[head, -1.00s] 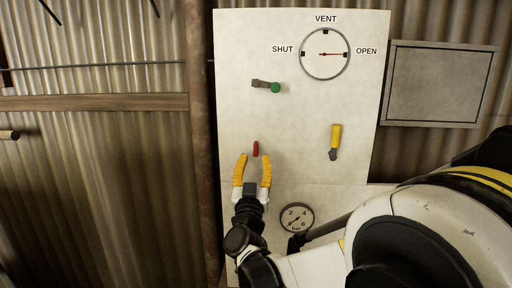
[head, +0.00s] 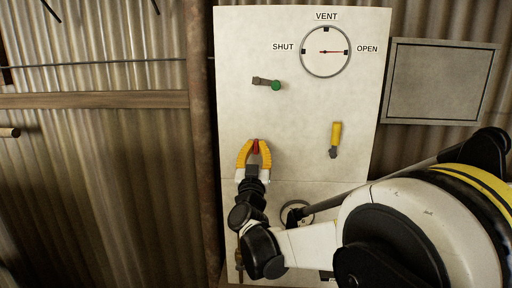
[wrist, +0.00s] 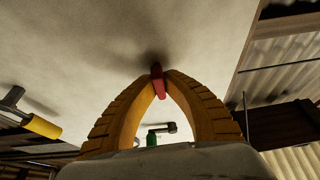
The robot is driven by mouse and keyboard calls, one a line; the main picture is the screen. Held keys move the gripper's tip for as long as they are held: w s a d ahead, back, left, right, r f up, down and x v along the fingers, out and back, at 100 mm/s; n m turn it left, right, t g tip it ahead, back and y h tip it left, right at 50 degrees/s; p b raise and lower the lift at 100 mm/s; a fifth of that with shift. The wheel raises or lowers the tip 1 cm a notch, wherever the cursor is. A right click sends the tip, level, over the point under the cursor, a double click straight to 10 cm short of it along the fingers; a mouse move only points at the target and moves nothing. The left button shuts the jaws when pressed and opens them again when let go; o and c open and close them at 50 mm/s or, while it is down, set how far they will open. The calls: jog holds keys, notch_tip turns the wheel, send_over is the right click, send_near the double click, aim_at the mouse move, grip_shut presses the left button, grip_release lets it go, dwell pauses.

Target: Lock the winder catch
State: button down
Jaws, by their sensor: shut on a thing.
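A small red catch (head: 255,146) stands on the white panel (head: 300,120), low and left of centre. My gripper (head: 254,147), with yellow fingers, is shut on this red catch. In the wrist view, the red catch (wrist: 157,80) sits between the two fingertips (wrist: 157,78), which touch it on both sides. Its base on the panel is in shadow. The frames carry no label that names the winder catch.
A grey lever with a green knob (head: 275,85) is above. A yellow-handled lever (head: 336,134) is to the right. A grey framed plate (head: 441,81) hangs at right.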

jog(key=shift+m, duration=0.5)
jog(key=m+h, duration=0.1)
jog(key=m, duration=0.1)
jog(key=m+h+b, duration=0.1)
jog(key=m+h, duration=0.1)
jog(key=m, duration=0.1)
jog(key=shift+d+m+g, duration=0.15)
jog(key=shift+m+g, duration=0.15)
jog(key=m+h, duration=0.1)
jog(key=m, duration=0.2)
jog(key=m+g+h, duration=0.1)
jog(key=m, duration=0.2)
jog(key=shift+d+f+g+h+b, duration=0.1)
jog(key=shift+d+g+h+b, duration=0.1)
jog(key=shift+g+h+b, duration=0.15)
jog(key=shift+d+f+m+g+h+p, duration=0.1)
jog(key=shift+f+m+g+h+p, duration=0.55)
jog(key=shift+m, duration=1.75)
jog(key=shift+d+r+m+g+y+p, duration=0.1)
jog(key=shift+r+m+g+y+p, duration=0.15)
jog(key=shift+m+g, duration=1.5)
jog(key=shift+m+t, duration=0.55)
jog(key=shift+m, duration=0.3)
jog(key=c, duration=1.4)
grip_release()
jog(key=shift+c, duration=0.2)
